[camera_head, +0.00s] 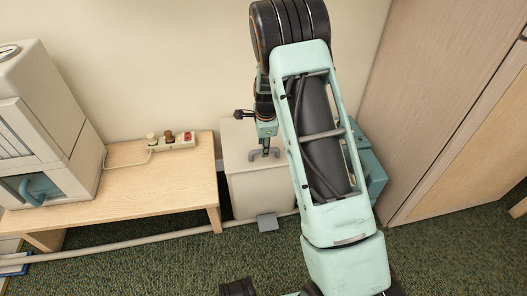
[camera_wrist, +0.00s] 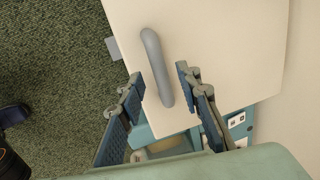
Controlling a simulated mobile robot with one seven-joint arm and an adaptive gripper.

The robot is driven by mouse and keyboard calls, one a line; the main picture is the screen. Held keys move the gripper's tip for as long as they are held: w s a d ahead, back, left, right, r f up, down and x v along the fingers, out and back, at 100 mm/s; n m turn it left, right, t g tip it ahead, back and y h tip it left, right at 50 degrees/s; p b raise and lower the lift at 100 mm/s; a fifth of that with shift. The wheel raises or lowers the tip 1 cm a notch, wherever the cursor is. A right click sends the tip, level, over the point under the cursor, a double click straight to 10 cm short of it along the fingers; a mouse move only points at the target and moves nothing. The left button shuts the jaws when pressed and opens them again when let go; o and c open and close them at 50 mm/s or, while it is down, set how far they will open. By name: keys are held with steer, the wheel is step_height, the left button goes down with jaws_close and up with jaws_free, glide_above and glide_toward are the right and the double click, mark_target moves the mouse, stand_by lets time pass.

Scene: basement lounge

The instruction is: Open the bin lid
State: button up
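The cream bin (camera_head: 258,188) stands on the floor between the bench and my arm, its lid (camera_wrist: 215,45) apparently closed. A grey bar handle (camera_wrist: 152,50) lies on the lid; it also shows in the head view (camera_head: 256,155). My gripper (camera_wrist: 161,74) is open, its two dark fingers on either side of the handle's near end in the wrist view. I see a gap on both sides and cannot tell whether they touch it. In the head view my gripper (camera_head: 266,143) points down over the lid. A grey pedal (camera_head: 268,222) sticks out at the bin's front foot.
A wooden bench (camera_head: 150,180) with a power strip (camera_head: 170,141) and a cream machine (camera_head: 45,125) is at left. A teal container (camera_head: 371,160) stands right of the bin, partly behind my arm. A wooden cabinet (camera_head: 440,90) bounds the right.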

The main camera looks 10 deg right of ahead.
steer(key=shift+w+f, duration=0.2)
steer(key=shift+f, duration=0.7)
steer(key=shift+c, duration=0.4)
jaws_close()
